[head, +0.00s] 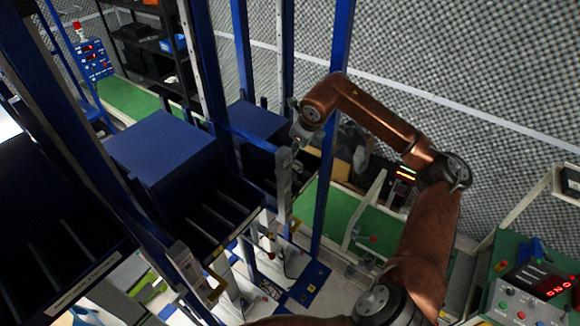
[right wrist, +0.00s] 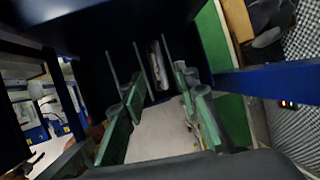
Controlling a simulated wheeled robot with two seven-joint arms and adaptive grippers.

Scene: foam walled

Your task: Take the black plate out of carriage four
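Two blue-topped carriages stand in the blue rack in the head view: a large one (head: 165,150) and a smaller one (head: 255,120) farther right. I cannot read which is carriage four. My right gripper (right wrist: 157,88) is open in the right wrist view, with green-padded fingers either side of a dark slotted compartment. Between and beyond the fingertips is a narrow dark upright piece with pale marks (right wrist: 157,65), perhaps the black plate's edge; it looks apart from the fingers. My left gripper is not in view.
Blue rack posts (head: 335,110) stand close around my right arm; a blue bar (right wrist: 265,80) crosses right of the gripper. Green benches (head: 340,215) lie behind the rack. A control box with red digits (head: 540,285) is at lower right.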

